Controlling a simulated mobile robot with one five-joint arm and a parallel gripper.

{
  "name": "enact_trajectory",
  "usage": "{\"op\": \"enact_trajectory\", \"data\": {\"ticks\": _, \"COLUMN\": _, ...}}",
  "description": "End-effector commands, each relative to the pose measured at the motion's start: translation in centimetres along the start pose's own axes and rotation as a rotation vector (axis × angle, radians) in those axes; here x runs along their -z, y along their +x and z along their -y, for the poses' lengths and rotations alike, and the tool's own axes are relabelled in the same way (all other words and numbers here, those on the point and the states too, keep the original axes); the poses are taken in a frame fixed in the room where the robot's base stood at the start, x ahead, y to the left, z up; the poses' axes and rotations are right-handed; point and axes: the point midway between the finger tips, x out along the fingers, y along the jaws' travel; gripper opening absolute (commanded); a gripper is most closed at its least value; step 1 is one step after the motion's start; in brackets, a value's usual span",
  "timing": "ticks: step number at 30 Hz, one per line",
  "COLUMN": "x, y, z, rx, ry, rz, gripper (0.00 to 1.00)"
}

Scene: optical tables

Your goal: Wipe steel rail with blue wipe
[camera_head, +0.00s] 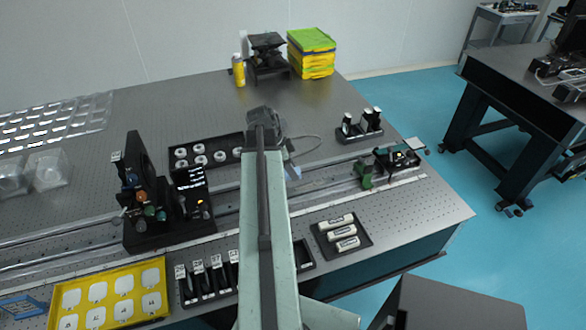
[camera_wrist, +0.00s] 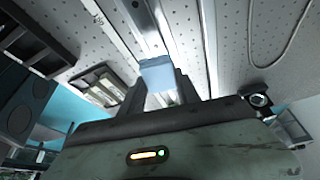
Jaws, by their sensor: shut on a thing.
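The steel rail (camera_head: 326,187) runs across the front part of the optical table, partly hidden behind my arm and a black mount. It also shows in the wrist view (camera_wrist: 147,28), running up and away from the gripper. My gripper (camera_wrist: 160,90) is shut on the blue wipe (camera_wrist: 158,73), which sticks out beyond the dark fingers. In the wrist view the wipe overlaps the rail; contact cannot be told. In the head view a small part of the wipe (camera_head: 294,173) shows just right of my arm, near the rail.
A black optics mount (camera_head: 150,225) stands over the rail at left, and a green-based mount (camera_head: 365,172) is at right. A black tray of white cylinders (camera_head: 319,231) lies in front. A tray of round parts (camera_head: 234,142) lies behind.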

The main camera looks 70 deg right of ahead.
Motion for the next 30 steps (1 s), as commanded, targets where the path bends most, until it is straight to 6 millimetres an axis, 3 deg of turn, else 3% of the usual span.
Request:
{"op": "enact_trajectory", "data": {"ticks": 15, "x": -2.1, "y": 5.2, "z": 0.0, "rx": -0.001, "ry": 0.001, "rz": 0.000, "gripper": 0.01}}
{"op": "enact_trajectory", "data": {"ticks": 30, "x": -2.1, "y": 5.5, "z": 0.0, "rx": -0.001, "ry": 0.003, "rz": 0.000, "gripper": 0.01}}
